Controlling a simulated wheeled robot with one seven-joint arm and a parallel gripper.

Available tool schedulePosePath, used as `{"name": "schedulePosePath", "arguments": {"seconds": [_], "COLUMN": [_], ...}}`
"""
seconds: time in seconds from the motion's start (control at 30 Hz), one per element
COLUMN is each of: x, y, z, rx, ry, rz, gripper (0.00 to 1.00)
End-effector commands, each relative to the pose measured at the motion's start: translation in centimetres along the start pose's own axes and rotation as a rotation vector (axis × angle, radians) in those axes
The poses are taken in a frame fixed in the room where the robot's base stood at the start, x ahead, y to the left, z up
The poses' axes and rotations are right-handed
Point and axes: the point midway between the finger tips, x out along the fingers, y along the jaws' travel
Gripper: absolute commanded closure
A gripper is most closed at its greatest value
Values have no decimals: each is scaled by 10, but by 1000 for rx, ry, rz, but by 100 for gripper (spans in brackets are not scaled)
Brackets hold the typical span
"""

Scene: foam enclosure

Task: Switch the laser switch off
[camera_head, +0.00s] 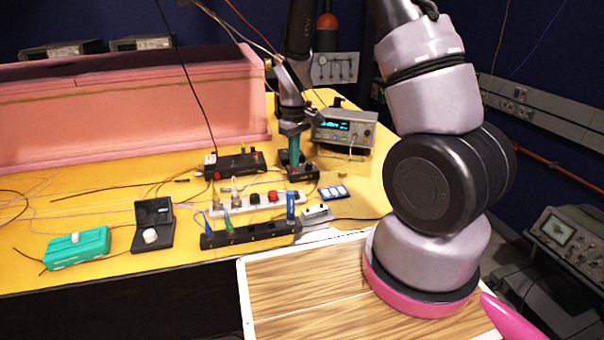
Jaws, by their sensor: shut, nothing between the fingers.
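No switch is clearly marked as the laser switch, and I cannot tell its on or off state. A green box with a white knob (76,247) and a black device with a white round knob (152,226) sit at the left front of the yellow table. A black box with a red part (235,164) lies further back. A white strip with a red knob (262,203) lies in the middle. My gripper (292,150) points down beyond these, near a black base at the back; it is shut and holds nothing. Its fingertips are small and hard to make out.
A pink foam wall (130,110) closes the back left. A black rack with upright coloured handles (250,234) stands at the table's front. An instrument with a lit screen (345,130) stands at back right. Loose wires cross the yellow table (110,190).

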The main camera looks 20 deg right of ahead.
Motion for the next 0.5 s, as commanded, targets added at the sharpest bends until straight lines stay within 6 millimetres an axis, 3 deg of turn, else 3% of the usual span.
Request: {"name": "schedulePosePath", "arguments": {"seconds": [0.5], "x": [8], "y": [0], "z": [0], "rx": [0], "ry": [-1], "rz": [0], "gripper": [100]}}
